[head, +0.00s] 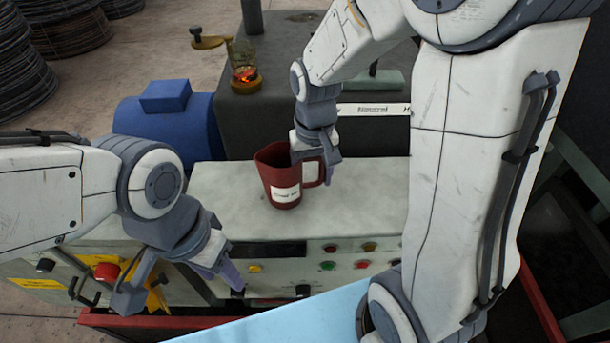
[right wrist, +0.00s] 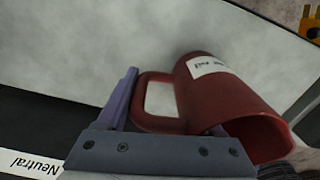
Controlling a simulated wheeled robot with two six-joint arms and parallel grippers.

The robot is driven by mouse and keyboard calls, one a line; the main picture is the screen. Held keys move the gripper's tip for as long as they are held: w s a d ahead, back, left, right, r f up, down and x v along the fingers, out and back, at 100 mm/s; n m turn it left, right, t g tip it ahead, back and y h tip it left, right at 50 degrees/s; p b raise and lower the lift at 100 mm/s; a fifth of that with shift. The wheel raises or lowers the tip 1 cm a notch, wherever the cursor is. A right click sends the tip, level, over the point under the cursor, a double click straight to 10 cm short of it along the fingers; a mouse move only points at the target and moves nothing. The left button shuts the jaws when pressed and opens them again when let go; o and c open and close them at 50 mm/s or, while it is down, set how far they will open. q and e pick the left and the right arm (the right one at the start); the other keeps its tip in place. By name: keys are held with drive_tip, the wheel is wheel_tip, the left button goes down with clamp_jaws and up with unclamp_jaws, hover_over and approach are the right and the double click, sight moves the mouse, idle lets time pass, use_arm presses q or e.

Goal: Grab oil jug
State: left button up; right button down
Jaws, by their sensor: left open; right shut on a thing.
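The dark red oil jug (head: 284,170) stands upright on the pale top of the control cabinet (head: 230,200), its white label facing me. My right gripper (head: 316,170) comes down over its handle on the right side and is shut on it. In the right wrist view the jug (right wrist: 228,97) lies across the picture, its handle between the fingers of that gripper (right wrist: 165,118). The hidden inner finger surfaces do not show. My left gripper (head: 185,291) is open and empty, low in front of the cabinet's button panel, apart from the jug.
The panel has several buttons, including a red emergency knob (head: 107,272) at left. A blue motor (head: 168,124) and a dark block (head: 300,85) stand behind the cabinet. Wire coils (head: 22,70) lie on the floor at the far left. The cabinet top left of the jug is clear.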

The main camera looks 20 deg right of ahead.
drive_tip(key=shift+r, duration=0.1)
drive_tip(key=shift+r+b, duration=0.3)
drive_tip(key=shift+r, duration=0.7)
wheel_tip(320, 180, up, 2)
drive_tip(key=shift+w, duration=0.1)
drive_tip(key=s+d+r+p, duration=0.4)
drive_tip(key=s+r, duration=0.2)
drive_tip(key=s, duration=0.4)
drive_tip(key=shift+s+d+r, duration=0.25)
drive_tip(key=shift+s+r, duration=0.15)
